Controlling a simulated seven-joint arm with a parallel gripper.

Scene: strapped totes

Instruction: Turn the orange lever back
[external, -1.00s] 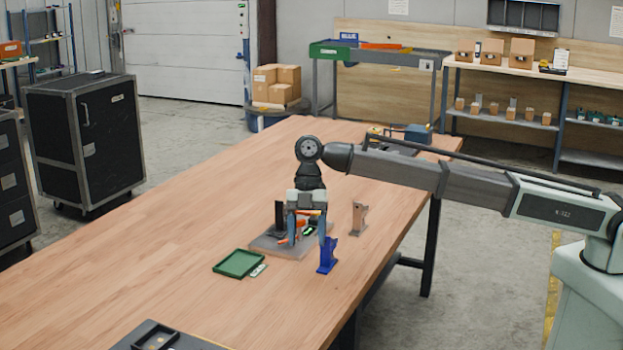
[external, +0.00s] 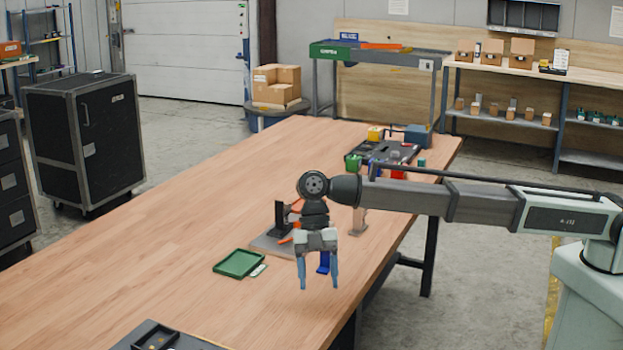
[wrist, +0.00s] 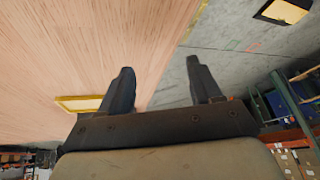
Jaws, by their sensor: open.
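The orange lever (external: 296,206) shows only in small orange pieces behind my wrist in the external view, on a fixture with a grey-brown base board (external: 262,246) and a black upright post (external: 280,218). My gripper hides much of the fixture, so the lever's exact angle cannot be told. My gripper (external: 318,286) points down, open and empty, on the near side of the fixture and apart from the lever. In the wrist view the two fingers of my gripper (wrist: 158,68) are spread with nothing between them; the lever does not show there.
A blue bracket (external: 323,263) stands partly behind my gripper, and a tan bracket (external: 359,221) stands right of the fixture. A green tray (external: 239,263) lies to the left. A dark tray of parts (external: 385,153) is at the back. The table's left part is clear.

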